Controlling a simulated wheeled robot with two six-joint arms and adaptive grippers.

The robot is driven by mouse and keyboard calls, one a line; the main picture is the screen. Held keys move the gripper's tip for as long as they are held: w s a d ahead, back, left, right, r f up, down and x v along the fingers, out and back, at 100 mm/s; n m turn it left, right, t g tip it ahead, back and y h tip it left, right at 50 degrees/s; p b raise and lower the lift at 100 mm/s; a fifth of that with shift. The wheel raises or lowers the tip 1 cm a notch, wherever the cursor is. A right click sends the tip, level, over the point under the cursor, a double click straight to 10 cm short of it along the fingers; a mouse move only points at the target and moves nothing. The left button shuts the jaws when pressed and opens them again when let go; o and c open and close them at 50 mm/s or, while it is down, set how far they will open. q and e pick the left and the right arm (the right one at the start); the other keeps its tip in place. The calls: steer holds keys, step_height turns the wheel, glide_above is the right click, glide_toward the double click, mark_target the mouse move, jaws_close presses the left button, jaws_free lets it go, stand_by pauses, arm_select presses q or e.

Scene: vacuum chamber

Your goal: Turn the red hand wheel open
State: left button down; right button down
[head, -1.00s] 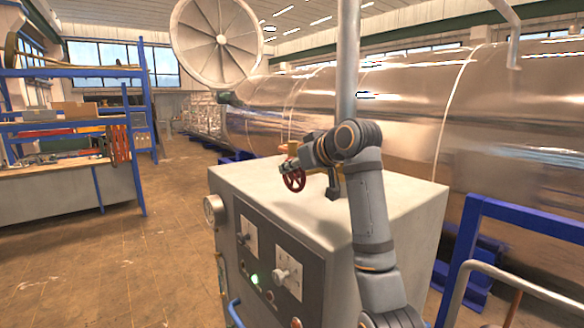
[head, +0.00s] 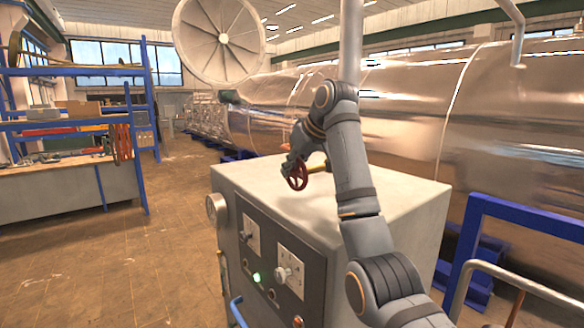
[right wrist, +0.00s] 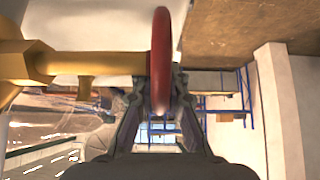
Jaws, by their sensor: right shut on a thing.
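The red hand wheel (head: 295,176) stands upright above the cabinet top, at the end of a yellow brass valve stem (head: 318,168). In the right wrist view the wheel's rim (right wrist: 161,60) shows edge-on, with the brass stem (right wrist: 90,64) to its left. My right gripper (head: 290,162) is at the upper rim of the wheel. In the right wrist view its two fingers (right wrist: 160,90) are on either side of the rim and shut on it. My left gripper is not in view.
The grey control cabinet (head: 330,205) has knobs and a green light on its front. A steel post (head: 351,45) rises behind my right arm. A blue frame (head: 480,230) stands at the right, a shelf (head: 70,125) at the left. Floor at left is clear.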

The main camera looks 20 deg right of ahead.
steer(key=shift+r, duration=0.15)
stand_by(0.5)
steer(key=c, duration=1.4)
jaws_free()
steer(key=shift+o, duration=0.2)
step_height(320, 180, up, 9)
steer(key=shift+a+r, duration=0.1)
steer(key=shift+r, duration=0.3)
steer(key=shift+w, duration=0.1)
